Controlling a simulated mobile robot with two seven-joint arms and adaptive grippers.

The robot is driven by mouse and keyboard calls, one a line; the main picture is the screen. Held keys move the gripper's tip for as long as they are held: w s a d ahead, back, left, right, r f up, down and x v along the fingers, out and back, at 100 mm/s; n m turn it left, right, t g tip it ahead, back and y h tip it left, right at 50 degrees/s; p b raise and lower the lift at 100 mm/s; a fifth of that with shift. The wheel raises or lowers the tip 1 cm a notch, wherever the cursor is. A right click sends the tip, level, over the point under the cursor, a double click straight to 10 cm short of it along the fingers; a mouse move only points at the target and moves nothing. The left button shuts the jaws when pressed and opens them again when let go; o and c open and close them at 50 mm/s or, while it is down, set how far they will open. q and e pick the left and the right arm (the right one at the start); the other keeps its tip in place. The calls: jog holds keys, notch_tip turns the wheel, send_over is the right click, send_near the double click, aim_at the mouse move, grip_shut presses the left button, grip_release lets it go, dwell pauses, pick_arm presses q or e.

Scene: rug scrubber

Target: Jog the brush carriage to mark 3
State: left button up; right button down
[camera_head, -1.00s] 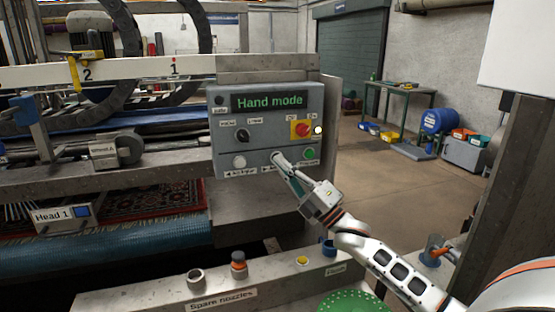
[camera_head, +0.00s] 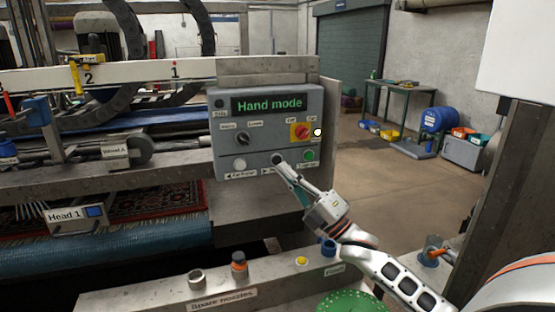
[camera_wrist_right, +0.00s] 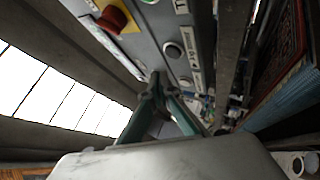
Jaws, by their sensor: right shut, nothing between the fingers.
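The grey control panel (camera_head: 222,146) reads "Hand mode" on its green display (camera_head: 269,104). Its lower row has a white button (camera_head: 239,163), a middle button mostly covered by my fingertips, and a green button (camera_head: 308,156). My right gripper (camera_head: 279,161) is shut and empty at that middle button; contact is unclear. In the wrist view its fingers (camera_wrist_right: 156,88) point at the panel. The white rail (camera_head: 135,73) shows marks 1 (camera_head: 174,69) and 2 (camera_head: 89,78). The carriage parts, with a "Head 1" sign (camera_head: 65,215) and roller (camera_head: 115,151), are at left. My left gripper is not in view.
A red and yellow switch (camera_head: 301,131) and a dark selector knob (camera_head: 243,139) sit above the buttons. A ledge labelled "Spare nozzles" (camera_head: 222,300) runs in front, with small fittings on it. A patterned rug (camera_head: 150,204) lies under the machine. Open floor is to the right.

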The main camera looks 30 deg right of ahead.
jog(key=s, duration=0.3)
jog(key=shift+a+p, duration=0.3)
jog(key=shift+p, duration=0.1)
dwell(0.9)
